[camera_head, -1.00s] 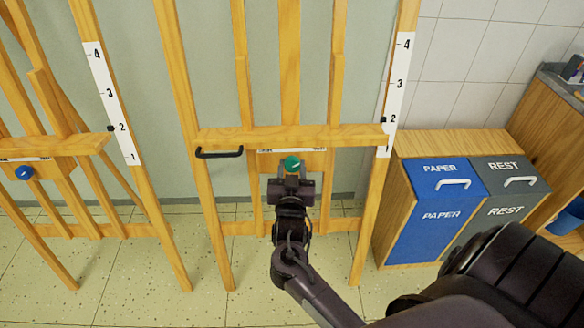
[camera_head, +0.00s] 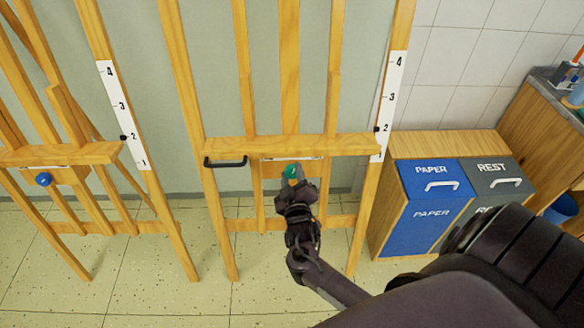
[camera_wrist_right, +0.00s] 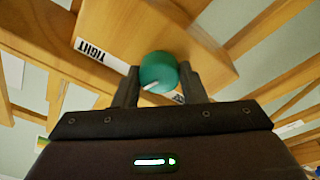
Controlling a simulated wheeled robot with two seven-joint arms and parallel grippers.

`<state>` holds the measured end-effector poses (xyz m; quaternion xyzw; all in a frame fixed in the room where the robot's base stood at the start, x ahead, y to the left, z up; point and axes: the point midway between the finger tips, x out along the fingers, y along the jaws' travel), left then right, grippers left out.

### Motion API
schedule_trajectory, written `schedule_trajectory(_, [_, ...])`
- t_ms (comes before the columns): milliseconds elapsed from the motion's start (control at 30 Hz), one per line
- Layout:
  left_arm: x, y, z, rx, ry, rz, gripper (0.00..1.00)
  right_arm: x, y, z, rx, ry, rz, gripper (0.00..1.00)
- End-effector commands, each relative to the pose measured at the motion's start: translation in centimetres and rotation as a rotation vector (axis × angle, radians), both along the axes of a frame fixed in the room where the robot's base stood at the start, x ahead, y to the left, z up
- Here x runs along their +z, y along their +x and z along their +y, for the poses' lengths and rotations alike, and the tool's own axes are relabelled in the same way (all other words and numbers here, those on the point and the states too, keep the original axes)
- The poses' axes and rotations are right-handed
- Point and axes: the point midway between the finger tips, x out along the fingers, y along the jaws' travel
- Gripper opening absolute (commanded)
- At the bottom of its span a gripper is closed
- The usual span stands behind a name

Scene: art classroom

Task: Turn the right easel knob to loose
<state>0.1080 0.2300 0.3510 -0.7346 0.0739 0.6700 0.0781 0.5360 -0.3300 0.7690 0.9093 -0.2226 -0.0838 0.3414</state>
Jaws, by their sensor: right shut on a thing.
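The right easel's green round knob (camera_head: 291,172) sits on a wooden block (camera_head: 270,169) below the easel's crossbar (camera_head: 320,145). My right gripper (camera_head: 294,181) reaches it from below and is shut on it. In the right wrist view, the green knob (camera_wrist_right: 157,66) lies between the two dark fingers of my right gripper (camera_wrist_right: 160,76). A white pointer line on the knob points toward the lower left of that view. A label reading TIGHT (camera_wrist_right: 92,50) is on the block to the left. A second label (camera_wrist_right: 178,98) is mostly hidden by the knob and fingers. My left gripper is out of view.
A black handle (camera_head: 225,163) sticks out at the left of the crossbar. Another easel (camera_head: 70,154) with a blue knob (camera_head: 43,179) stands to the left. Blue paper (camera_head: 432,215) and grey rest (camera_head: 493,178) bins stand at right. The floor between the easels is clear.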

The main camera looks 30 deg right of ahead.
Motion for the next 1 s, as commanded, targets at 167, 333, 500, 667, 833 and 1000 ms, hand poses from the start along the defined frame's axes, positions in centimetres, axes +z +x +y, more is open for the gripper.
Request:
schedule_trajectory(167, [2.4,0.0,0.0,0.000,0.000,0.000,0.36,0.6,0.0,-0.1,0.029,-0.143,0.085,0.15])
schedule_trajectory(333, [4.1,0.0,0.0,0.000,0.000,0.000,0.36,0.6,0.0,-0.1,0.058,-0.279,0.169,0.15])
schedule_trajectory(500, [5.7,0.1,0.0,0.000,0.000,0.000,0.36,0.6,0.0,-0.1,0.086,-0.414,0.251,0.15])
schedule_trajectory(667, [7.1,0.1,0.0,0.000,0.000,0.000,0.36,0.6,0.0,-0.1,0.113,-0.541,0.329,0.15])
schedule_trajectory(833, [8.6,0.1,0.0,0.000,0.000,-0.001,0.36,0.6,0.0,-0.2,0.140,-0.678,0.412,0.15])
schedule_trajectory(1000, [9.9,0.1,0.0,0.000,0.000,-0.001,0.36,0.6,0.0,-0.1,0.168,-0.808,0.492,0.15])
